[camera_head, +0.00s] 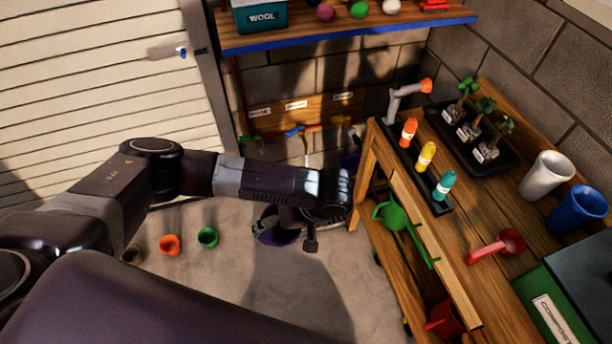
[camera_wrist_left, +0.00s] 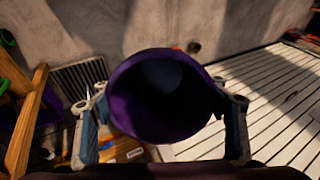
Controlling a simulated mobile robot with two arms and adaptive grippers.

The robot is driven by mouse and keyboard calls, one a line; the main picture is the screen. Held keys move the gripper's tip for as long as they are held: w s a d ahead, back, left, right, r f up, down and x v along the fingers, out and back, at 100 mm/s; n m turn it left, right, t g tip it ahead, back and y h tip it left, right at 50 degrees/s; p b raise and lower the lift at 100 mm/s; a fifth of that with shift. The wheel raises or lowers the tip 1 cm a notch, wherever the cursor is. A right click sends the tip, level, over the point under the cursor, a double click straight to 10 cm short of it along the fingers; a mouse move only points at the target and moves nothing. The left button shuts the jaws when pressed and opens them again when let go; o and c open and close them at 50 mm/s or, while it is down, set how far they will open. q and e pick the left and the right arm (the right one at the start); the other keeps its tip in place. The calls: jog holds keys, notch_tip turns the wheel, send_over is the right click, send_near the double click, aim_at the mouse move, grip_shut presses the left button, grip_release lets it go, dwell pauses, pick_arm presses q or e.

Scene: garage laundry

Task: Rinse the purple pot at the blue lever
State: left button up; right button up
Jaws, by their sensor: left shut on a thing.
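The purple pot (camera_head: 272,226) is low over the floor, partly hidden behind my left gripper (camera_head: 300,222). In the left wrist view the purple pot (camera_wrist_left: 125,108) fills the middle, with its dark mouth toward the camera. The two fingers of my left gripper (camera_wrist_left: 163,115) are on either side of it, shut on it. The blue lever (camera_head: 293,131) is on the labelled wooden wall board (camera_head: 270,128), beyond my gripper. A pale vertical streak hangs below the taps; I cannot tell whether it is water. My right gripper is not in view.
A wooden bench (camera_head: 490,215) with bottles, seedlings and cups stands at the right, close to my gripper. A green watering can (camera_head: 390,214) is on its lower part. Orange (camera_head: 169,244) and green (camera_head: 208,237) pots stand on the floor at left. A shelf (camera_head: 340,36) overhangs the wall.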

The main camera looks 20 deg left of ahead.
pick_arm(q)
jog(key=s+d+p, duration=0.2)
jog(key=s+p, duration=0.4)
jog(key=s, duration=0.1)
jog(key=shift+s+d, duration=0.15)
jog(key=shift+s, duration=0.15)
dwell(1.2)
jog(key=s+d+r+p, duration=0.1)
jog(key=s+r+p, duration=0.3)
jog(key=p, duration=0.2)
jog(key=shift+s+d+p, duration=0.25)
jog(key=shift+s+p, duration=0.15)
jog(key=shift+w, duration=0.1)
dwell(1.0)
